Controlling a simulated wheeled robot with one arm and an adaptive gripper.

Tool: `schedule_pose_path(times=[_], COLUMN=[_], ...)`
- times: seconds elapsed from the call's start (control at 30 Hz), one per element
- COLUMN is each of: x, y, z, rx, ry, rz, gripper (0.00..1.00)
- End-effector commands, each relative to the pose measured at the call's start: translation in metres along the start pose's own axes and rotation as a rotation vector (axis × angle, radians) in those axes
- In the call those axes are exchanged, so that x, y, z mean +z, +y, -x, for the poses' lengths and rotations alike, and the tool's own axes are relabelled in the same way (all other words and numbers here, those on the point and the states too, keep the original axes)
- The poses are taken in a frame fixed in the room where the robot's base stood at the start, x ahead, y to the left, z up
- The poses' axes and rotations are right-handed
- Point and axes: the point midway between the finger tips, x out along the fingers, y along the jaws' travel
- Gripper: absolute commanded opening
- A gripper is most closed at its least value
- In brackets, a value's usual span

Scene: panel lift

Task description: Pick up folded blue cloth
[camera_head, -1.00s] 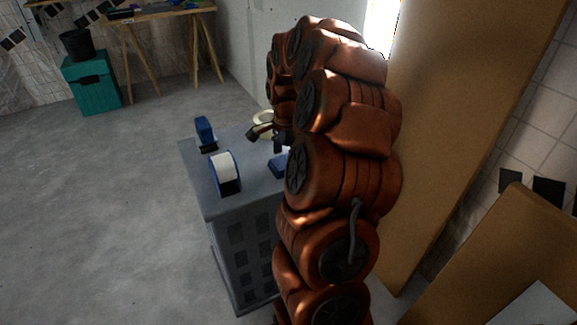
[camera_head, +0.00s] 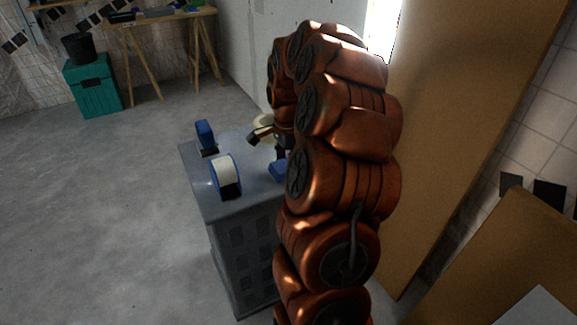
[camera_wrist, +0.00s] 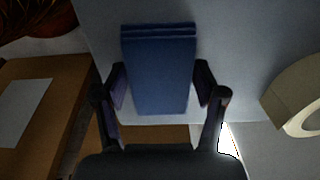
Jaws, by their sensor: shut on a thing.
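The folded blue cloth (camera_wrist: 158,70) lies between the two fingers of my gripper (camera_wrist: 160,82) in the wrist view, with a finger against each side. Its folded layers show at the far end. In the head view only a small blue part of the cloth (camera_head: 279,170) shows on the grey cabinet top, beside my arm. My gripper (camera_head: 272,143) is partly hidden behind my arm there. I cannot tell whether the cloth is clear of the surface.
The grey cabinet (camera_head: 240,207) also carries a blue holder with a white roll (camera_head: 226,174), a blue upright item (camera_head: 205,134) and a cream ring (camera_wrist: 298,98) close to my gripper. A tall brown panel (camera_head: 455,110) stands at right. Floor at left is clear.

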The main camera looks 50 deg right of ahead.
Motion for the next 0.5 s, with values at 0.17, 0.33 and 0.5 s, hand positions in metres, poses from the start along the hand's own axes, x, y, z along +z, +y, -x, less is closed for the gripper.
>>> schedule_pose_path(times=[0.17,0.33,0.5], x=[0.0,0.0,0.0], y=[0.0,0.0,-0.001], z=[0.005,0.02,0.037], rx=[0.001,-0.001,-0.003], ry=[0.0,0.001,0.002], rz=[0.0,0.0,-0.001], gripper=[0.36,0.36,0.36])
